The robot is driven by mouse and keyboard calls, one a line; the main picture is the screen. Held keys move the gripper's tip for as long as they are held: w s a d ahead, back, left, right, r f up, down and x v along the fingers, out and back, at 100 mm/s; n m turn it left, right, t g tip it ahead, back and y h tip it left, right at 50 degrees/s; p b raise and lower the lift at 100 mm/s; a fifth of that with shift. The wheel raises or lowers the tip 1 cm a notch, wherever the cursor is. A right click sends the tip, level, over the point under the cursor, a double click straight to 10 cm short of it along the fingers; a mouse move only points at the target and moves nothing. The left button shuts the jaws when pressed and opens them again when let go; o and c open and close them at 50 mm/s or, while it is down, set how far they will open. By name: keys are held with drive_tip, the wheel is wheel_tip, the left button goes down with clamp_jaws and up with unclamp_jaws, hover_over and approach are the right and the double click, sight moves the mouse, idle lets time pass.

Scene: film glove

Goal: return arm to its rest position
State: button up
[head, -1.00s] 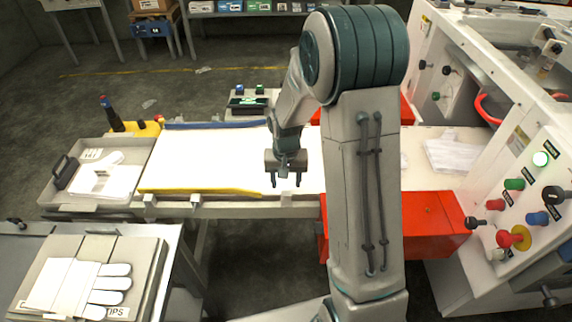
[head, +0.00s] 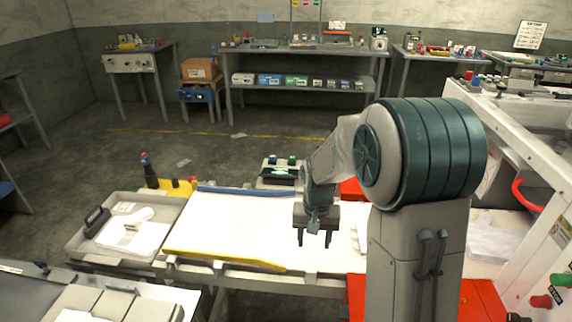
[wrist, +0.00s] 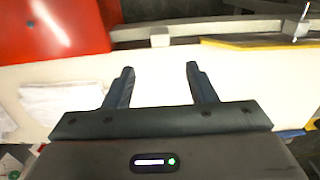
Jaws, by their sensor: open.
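My gripper (head: 313,240) hangs at the end of my bent arm, over the right part of the white work table (head: 225,228) in the head view. Its fingers point down and are apart with nothing between them. In the wrist view my gripper (wrist: 158,72) shows two dark fingers spread over the white surface, with a red box (wrist: 50,30) at upper left and a folded white cloth (wrist: 65,103) at left. My upper arm hides part of the table's right end and of the red box below it in the head view.
A grey tray (head: 88,248) with white items and a black handle is at the table's left end. A yellow strip (head: 215,260) runs along the near edge and a blue strip (head: 245,191) along the far edge. A white machine with a red handle (head: 527,196) stands right. Open floor lies behind.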

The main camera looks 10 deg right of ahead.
drive_tip(key=s+r+n+t, duration=0.1)
drive_tip(key=s+r, duration=0.4)
drive_tip(key=s, duration=0.5)
drive_tip(key=s+r+n+t, duration=0.1)
drive_tip(key=s+r+t, duration=0.1)
drive_tip(key=s+r, duration=0.4)
drive_tip(key=s, duration=0.3)
drive_tip(key=shift+s+d+r+n, duration=0.25)
drive_tip(key=shift+s+d+n, duration=0.05)
drive_tip(key=shift+s, duration=0.1)
drive_tip(key=c, duration=0.3)
drive_tip(key=shift+d, duration=0.1)
